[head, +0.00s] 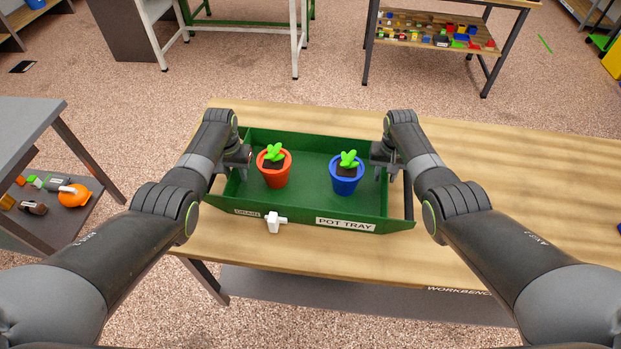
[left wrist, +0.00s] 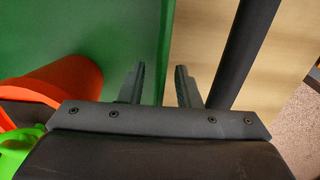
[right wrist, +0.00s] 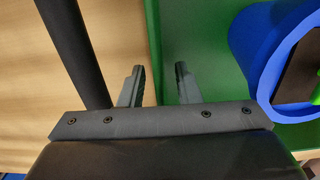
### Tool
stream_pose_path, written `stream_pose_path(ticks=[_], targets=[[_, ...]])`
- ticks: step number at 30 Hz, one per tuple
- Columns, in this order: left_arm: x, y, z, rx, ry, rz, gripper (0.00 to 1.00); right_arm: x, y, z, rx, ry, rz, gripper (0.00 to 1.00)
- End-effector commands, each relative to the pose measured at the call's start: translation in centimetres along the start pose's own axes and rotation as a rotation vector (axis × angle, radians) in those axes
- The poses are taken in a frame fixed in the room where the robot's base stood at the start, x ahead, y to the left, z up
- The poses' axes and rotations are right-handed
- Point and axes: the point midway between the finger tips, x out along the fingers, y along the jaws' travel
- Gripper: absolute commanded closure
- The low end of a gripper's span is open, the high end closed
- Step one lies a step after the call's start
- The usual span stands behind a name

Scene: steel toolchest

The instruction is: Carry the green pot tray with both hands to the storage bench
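The green pot tray (head: 300,207) sits on the wooden workbench. Its front wall reads "POT TRAY" and "DRAIN". An orange-red pot (head: 274,177) and a blue pot (head: 347,180), each with a green plant, stand upright inside. Dark bar handles run along the tray's left end (left wrist: 248,45) and right end (right wrist: 75,50). My left gripper (head: 240,172) is at the left end wall, and my right gripper (head: 387,170) is at the right end wall. In each wrist view, the fingers are apart, with the green wall's edge between them and the bar outside them. Contact is unclear.
The workbench top (head: 500,190) is clear to the tray's right. A white drain tap (head: 273,222) sticks out of the tray's front. A grey table with a lower shelf (head: 60,210) of items stands left. Another bench (head: 440,30) with small coloured parts stands behind.

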Motion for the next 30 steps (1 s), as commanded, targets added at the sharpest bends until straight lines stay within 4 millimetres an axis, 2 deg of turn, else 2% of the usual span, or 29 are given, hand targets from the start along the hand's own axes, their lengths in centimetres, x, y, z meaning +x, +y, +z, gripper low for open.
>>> stream_pose_path(ticks=[10, 17, 30], targets=[[0.15, 0.02, 0.01, 0.0, 0.0, 0.0, 0.7, 0.12, -0.03, 0.01, 0.0, 0.0, 0.0, 0.7], [0.15, 0.02, 0.01, 0.0, 0.0, 0.0, 1.0, 0.11, -0.03, 0.01, 0.0, 0.0, 0.0, 1.0], [0.15, 0.01, 0.02, 0.0, 0.0, 0.0, 1.0, 0.11, -0.02, 0.0, 0.0, 0.0, 0.0, 1.0]])
